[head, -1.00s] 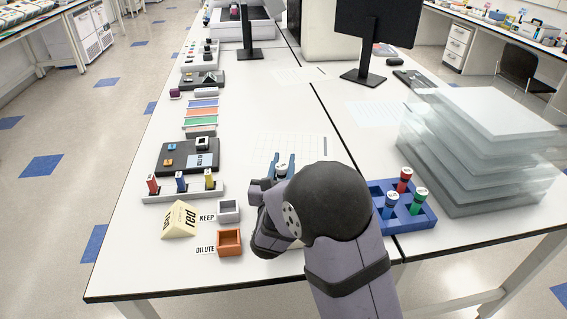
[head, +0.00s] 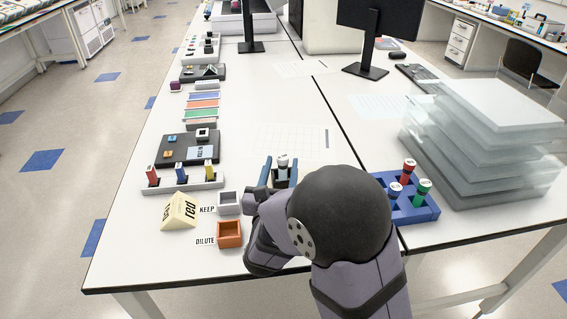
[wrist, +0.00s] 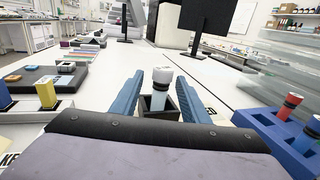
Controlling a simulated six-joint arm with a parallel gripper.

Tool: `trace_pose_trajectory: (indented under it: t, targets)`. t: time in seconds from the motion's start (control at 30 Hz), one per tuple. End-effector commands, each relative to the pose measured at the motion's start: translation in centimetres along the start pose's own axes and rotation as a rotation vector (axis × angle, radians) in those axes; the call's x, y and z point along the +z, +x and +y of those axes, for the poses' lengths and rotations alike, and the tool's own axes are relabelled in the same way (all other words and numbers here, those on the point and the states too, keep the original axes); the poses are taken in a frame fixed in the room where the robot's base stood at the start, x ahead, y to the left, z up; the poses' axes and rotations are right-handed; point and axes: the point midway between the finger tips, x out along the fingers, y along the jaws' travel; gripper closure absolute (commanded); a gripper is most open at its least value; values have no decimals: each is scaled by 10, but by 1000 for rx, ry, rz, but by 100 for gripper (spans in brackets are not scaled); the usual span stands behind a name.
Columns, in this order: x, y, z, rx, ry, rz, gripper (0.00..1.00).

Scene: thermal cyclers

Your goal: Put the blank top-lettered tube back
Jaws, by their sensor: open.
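A pale tube with a white cap (wrist: 161,75) stands upright in a small dark square holder (wrist: 150,136). Faint marks show on the cap. The tube also shows in the head view (head: 283,162), where my arm hides its lower part and the holder. My gripper (wrist: 160,88) is open, with one blue finger on each side of the tube and gaps between. In the head view my gripper (head: 279,170) is at mid-table.
A white KEEP box (head: 229,202) and an orange DILUTE box (head: 230,234) stand left of my arm. Clear stacked trays (head: 485,150) stand right. The table beyond my gripper is mostly clear.

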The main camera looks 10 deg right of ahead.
Motion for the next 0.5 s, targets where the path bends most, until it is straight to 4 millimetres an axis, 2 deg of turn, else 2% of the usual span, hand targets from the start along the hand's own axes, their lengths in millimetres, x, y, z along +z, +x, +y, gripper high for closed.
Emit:
trace_pose_trajectory:
  t: [0.2,0.3,0.5]
  targets:
    - [0,-16,0,0,0,0,58]
    - [0,-18,0,-1,-1,0,55]
    - [0,-18,0,-1,-1,0,55]
